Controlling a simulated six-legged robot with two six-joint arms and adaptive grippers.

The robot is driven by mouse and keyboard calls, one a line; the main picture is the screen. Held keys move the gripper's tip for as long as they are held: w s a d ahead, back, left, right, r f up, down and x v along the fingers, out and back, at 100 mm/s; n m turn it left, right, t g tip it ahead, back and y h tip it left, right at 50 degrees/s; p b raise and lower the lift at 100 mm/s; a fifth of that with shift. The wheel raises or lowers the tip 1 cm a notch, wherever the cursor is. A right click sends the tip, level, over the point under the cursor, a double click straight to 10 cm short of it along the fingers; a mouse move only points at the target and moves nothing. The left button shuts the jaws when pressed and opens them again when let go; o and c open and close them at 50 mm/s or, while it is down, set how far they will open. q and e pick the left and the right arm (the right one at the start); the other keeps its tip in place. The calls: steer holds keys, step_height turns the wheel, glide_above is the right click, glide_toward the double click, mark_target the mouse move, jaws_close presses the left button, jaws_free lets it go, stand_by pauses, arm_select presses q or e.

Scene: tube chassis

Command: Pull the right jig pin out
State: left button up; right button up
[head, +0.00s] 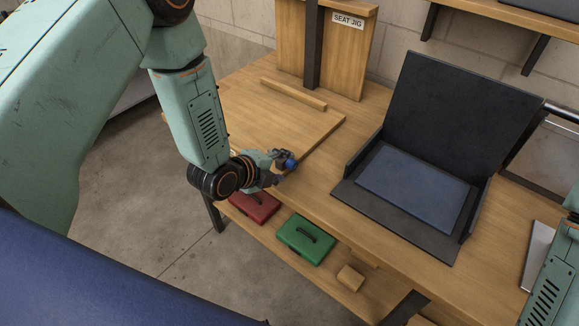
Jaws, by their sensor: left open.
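A wooden upright panel (350,60) with a "SEAT JIG" label (348,20) and a dark post stands at the back of the bench. No jig pin can be made out clearly. My right arm (555,290) enters at the right edge, with its gripper out of view.
A black open stand (455,105) with a blue pad (415,190) occupies the bench's right part. A wooden strip (293,94) lies on the board. Below are a red case (254,205), a green case (306,240) and a wooden block (350,278). The bench's front strip is clear.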

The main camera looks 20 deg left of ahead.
mark_target(291, 166)
arm_select(q)
steer(key=x, duration=0.2)
steer(key=shift+w+d+f, duration=0.2)
steer(key=shift+w+d, duration=0.05)
steer(key=shift+w+f, duration=0.4)
steer(key=shift+w, duration=0.05)
steer(key=shift+w+d, duration=0.1)
steer(key=shift+d, duration=0.1)
steer(key=shift+a, duration=0.15)
steer(key=c, duration=0.6)
jaws_close()
